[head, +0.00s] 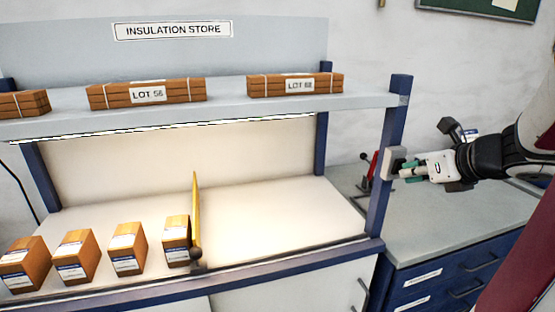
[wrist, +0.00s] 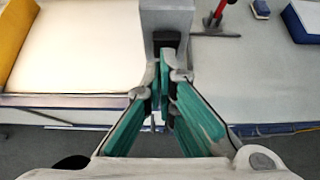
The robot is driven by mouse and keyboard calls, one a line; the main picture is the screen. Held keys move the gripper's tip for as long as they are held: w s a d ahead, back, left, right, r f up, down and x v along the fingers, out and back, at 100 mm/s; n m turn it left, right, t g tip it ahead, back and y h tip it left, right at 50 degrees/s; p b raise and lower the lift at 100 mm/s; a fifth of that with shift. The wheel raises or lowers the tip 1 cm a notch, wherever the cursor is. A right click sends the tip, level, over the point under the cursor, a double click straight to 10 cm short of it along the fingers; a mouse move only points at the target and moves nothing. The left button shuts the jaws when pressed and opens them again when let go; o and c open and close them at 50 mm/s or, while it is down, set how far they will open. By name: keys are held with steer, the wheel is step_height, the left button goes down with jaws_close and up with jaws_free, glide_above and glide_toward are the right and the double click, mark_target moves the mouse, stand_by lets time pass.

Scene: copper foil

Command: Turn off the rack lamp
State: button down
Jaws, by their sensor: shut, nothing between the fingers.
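The rack lamp is a lit strip (head: 180,127) under the upper shelf, and it casts a warm glow on the shelf below. A grey switch box (head: 394,163) sits on the rack's right blue post. It also shows in the wrist view (wrist: 168,18), with a dark part on its lower face. My gripper (head: 404,173) is shut and empty, with its fingertips right at the switch box. In the wrist view the green-padded fingers (wrist: 164,76) meet just below the dark part. Whether they touch it I cannot tell.
Brown blocks (head: 127,248) and a yellow upright divider (head: 196,215) stand on the lower shelf. Strapped bundles (head: 147,93) lie on the upper shelf. A grey counter (head: 440,215) with a red-handled tool (head: 371,168) is at the right.

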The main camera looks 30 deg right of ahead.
steer(key=p, duration=0.1)
steer(key=r+p, duration=0.1)
steer(key=shift+w+g+p, duration=0.2)
steer(key=shift+g+p, duration=0.1)
steer(key=shift+p, duration=0.05)
steer(key=shift+w+d+f, duration=0.1)
steer(key=shift+f, duration=0.1)
steer(key=shift+y, duration=0.3)
steer(key=shift+r, duration=0.1)
steer(key=shift+r+p, duration=0.65)
steer(key=shift+p, duration=0.05)
